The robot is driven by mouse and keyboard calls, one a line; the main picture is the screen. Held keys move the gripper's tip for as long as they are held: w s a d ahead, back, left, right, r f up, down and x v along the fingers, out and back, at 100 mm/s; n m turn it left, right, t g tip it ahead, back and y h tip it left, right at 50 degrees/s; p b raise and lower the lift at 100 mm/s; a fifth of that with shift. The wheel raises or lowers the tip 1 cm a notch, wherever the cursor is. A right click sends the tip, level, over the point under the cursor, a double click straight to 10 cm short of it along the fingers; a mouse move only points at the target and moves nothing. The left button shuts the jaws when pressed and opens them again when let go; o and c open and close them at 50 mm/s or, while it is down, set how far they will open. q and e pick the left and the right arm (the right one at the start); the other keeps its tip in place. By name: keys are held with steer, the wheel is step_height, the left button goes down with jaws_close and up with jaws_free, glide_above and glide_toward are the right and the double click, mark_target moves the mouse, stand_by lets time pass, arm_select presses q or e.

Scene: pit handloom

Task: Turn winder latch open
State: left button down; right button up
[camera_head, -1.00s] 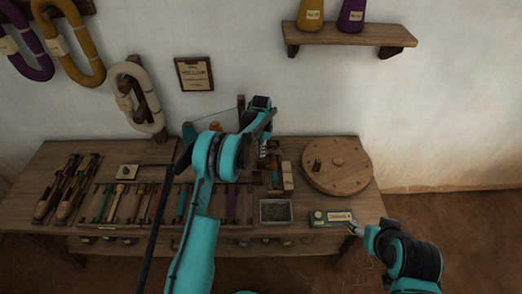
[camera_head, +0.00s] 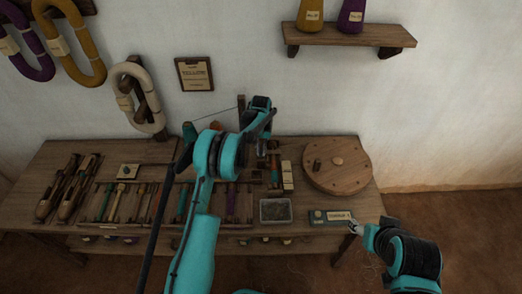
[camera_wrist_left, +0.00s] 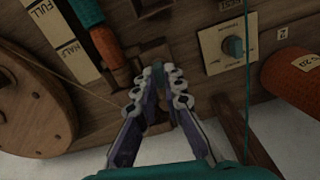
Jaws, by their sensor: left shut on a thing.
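A bobbin with orange and teal thread (camera_wrist_left: 106,45) lies just beyond the fingertips. In the head view the left gripper (camera_head: 262,148) is over the bench's back edge, partly hidden by my arm. My right gripper (camera_head: 356,229) is beside a small labelled box (camera_head: 330,217); its jaws are too small to read.
A dial with a teal knob (camera_wrist_left: 234,47) and an orange spool (camera_wrist_left: 298,80) are right of the left gripper. A FULL/HALF gauge (camera_wrist_left: 64,38) and a round wooden disc (camera_wrist_left: 30,110) are left. A metal tray (camera_head: 276,211) stands at the bench's front.

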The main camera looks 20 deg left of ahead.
mark_target(261, 152)
arm_select(q)
steer(key=shift+n, duration=0.8)
steer(key=c, duration=1.6)
jaws_free()
steer(key=shift+r, duration=0.15)
step_height(261, 152, up, 12)
steer(key=shift+f, duration=0.15)
